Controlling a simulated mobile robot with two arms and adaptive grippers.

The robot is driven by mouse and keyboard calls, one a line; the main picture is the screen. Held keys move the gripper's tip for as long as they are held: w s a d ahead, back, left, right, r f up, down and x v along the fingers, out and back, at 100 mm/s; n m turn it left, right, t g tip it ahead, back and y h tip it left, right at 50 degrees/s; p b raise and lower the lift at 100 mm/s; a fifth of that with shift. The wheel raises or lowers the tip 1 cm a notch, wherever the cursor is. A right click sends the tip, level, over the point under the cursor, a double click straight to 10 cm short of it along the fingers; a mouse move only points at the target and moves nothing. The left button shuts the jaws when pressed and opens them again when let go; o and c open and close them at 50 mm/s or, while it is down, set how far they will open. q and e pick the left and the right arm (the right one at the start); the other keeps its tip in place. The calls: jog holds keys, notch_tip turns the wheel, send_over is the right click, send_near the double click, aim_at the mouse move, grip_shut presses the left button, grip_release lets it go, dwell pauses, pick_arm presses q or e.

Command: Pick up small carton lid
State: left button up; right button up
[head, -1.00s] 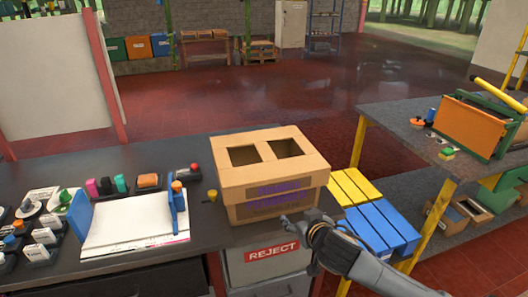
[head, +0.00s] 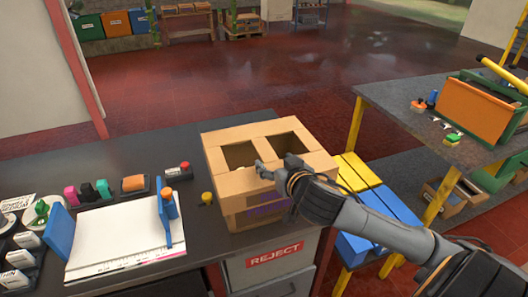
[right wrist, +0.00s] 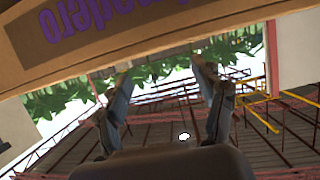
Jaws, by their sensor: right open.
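A brown carton stands on the dark table in the head view. Its lid (head: 250,131) is on top and has two square openings. The carton's front wall (head: 240,214) carries purple lettering. My right gripper (head: 262,168) is in front of the lid's near edge by the openings, overlapping it in the picture; contact cannot be told. In the right wrist view, the open, empty fingers (right wrist: 163,76) show below the carton's front (right wrist: 165,25), whose lettering is upside down. My left gripper is not in view.
A yellow knob (head: 207,198) stands left of the carton. A white board with blue ends (head: 115,240) and small coloured items lie further left. A grey REJECT bin (head: 272,270) is below the table edge. Yellow and blue slats (head: 378,212) are at right.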

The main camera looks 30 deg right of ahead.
aim_at(267, 152)
jog(key=x, duration=0.3)
jog(key=shift+d+p+x, duration=0.15)
jog(key=shift+p+x, duration=0.2)
jog(key=shift+x, duration=0.25)
jog(key=shift+d+p+x, duration=0.15)
jog(key=shift+p+x, duration=0.15)
jog(key=shift+x, duration=0.35)
jog(key=x, duration=0.3)
jog(key=shift+d+f+p, duration=0.1)
jog(key=shift+p, duration=0.3)
jog(key=shift+w+f, duration=0.1)
jog(key=shift+w, duration=0.05)
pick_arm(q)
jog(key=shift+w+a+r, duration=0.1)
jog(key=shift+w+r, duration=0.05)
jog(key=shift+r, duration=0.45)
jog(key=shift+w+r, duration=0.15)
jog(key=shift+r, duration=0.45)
pick_arm(e)
jog(key=shift+c, duration=0.2)
grip_shut()
